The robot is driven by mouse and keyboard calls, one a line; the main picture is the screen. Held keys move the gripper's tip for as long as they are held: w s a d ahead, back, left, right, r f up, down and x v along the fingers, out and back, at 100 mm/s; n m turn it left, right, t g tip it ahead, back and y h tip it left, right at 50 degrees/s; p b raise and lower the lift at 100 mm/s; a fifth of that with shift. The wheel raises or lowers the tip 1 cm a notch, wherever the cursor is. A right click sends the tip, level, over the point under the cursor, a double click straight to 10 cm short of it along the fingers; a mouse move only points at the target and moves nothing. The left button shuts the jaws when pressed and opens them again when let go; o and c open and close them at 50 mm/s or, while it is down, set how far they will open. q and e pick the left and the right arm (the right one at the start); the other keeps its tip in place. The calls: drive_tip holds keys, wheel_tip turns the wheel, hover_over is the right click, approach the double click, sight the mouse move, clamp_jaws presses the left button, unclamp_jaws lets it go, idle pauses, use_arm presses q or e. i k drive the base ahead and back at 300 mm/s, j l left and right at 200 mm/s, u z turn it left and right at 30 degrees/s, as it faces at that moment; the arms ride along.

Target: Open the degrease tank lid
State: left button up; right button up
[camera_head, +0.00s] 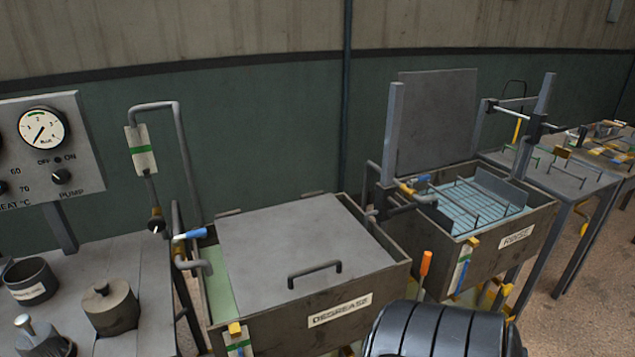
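The degrease tank (372,305) stands in the middle, with a "DEGREASE" label on its front wall. Its flat grey lid (300,235) lies down over most of the top. A dark bar handle (314,270) stands up near the lid's front edge. A narrow pale green strip of the tank shows uncovered along the lid's left side. Neither of my grippers shows. A black ribbed part at the bottom centre right hides the tank's lower right front corner.
The rinse tank (535,238) stands to the right, its lid (437,120) upright behind it. A blue-handled valve (190,234) and bent pipe (181,135) rise at the degrease tank's left. A bench with pots (108,308) and a gauge panel (60,150) stand at left.

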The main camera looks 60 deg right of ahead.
sight(275, 257)
drive_tip(key=z, duration=1.65)
